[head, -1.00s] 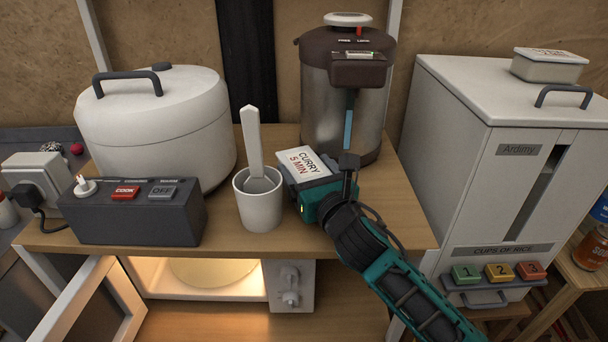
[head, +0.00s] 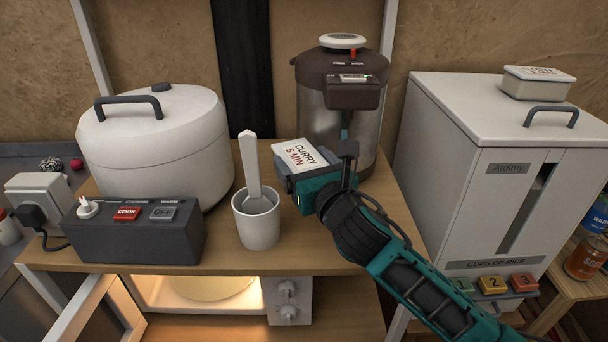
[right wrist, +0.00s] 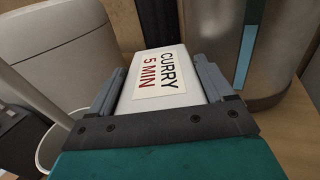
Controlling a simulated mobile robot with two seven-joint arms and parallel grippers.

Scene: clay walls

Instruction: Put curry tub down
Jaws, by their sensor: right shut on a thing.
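The curry tub (head: 302,157) is a small white box with a label reading "CURRY 5 MIN". My right gripper (head: 318,172) is shut on it, in front of the water boiler and above or at the wooden shelf top (head: 290,248). In the right wrist view the tub (right wrist: 165,78) sits between the two grey fingers of the gripper (right wrist: 164,88). Whether its underside touches the shelf is hidden. My left gripper is not in view.
A white cup with a spatula (head: 258,222) stands left of the tub. A rice cooker (head: 155,140), a dark switch box (head: 138,235) and a water boiler (head: 340,120) crowd the shelf. A white rice dispenser (head: 440,150) stands right. A lit microwave (head: 290,300) is open below.

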